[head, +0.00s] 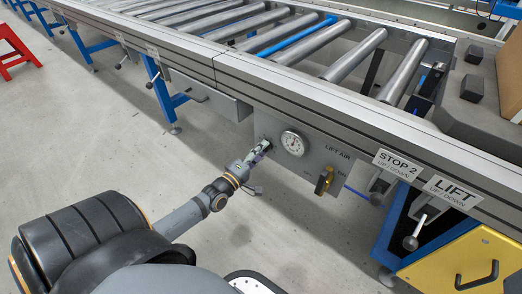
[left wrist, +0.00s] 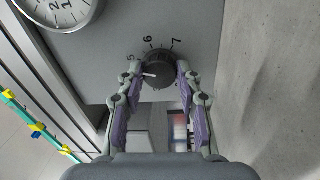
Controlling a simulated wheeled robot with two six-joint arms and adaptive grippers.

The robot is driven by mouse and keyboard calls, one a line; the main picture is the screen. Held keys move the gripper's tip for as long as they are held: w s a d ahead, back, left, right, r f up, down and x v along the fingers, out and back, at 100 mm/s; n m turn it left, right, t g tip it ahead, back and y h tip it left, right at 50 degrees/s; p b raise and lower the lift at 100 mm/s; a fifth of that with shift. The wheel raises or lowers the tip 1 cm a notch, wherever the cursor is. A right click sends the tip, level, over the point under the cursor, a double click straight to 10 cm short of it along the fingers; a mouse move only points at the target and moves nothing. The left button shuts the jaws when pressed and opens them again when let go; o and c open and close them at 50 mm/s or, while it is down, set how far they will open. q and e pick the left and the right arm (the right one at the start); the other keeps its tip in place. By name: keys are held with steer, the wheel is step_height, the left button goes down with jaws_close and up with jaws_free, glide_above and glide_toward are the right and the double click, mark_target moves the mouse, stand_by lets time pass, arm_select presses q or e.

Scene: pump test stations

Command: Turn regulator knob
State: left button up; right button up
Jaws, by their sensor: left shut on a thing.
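The regulator knob (left wrist: 158,72) is a dark round knob with a white pointer line, on a grey panel with the numbers 5, 6 and 7 around it. In the left wrist view the pointer is toward the 5 side. My left gripper (left wrist: 157,80) has its two purple-padded fingers on either side of the knob, shut on it. In the head view my left gripper (head: 259,150) reaches the panel (head: 318,172) just left of the round gauge, and it mostly hides the knob. My right gripper is not in view.
A round white gauge (head: 293,143) is right of the knob. Levers marked STOP 2 (head: 379,187) and LIFT (head: 411,242) are farther right. The roller conveyor (head: 300,45) runs above; open floor lies below.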

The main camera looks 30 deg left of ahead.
arm_select(q)
steer(key=shift+a+f+m+g+h+p, duration=0.15)
steer(key=shift+m+p, duration=1)
steer(key=shift+m, duration=1.8)
steer(key=shift+d+r+m+g+h+p, duration=0.2)
steer(key=shift+m+p, duration=0.9)
steer(key=shift+m, duration=1.85)
steer(key=shift+f, duration=0.2)
steer(key=o, duration=1.2)
steer(key=s, duration=0.4)
steer(key=s+a, duration=0.1)
steer(key=s, duration=0.7)
steer(key=shift+a+f, duration=0.15)
steer(key=shift+a, duration=0.25)
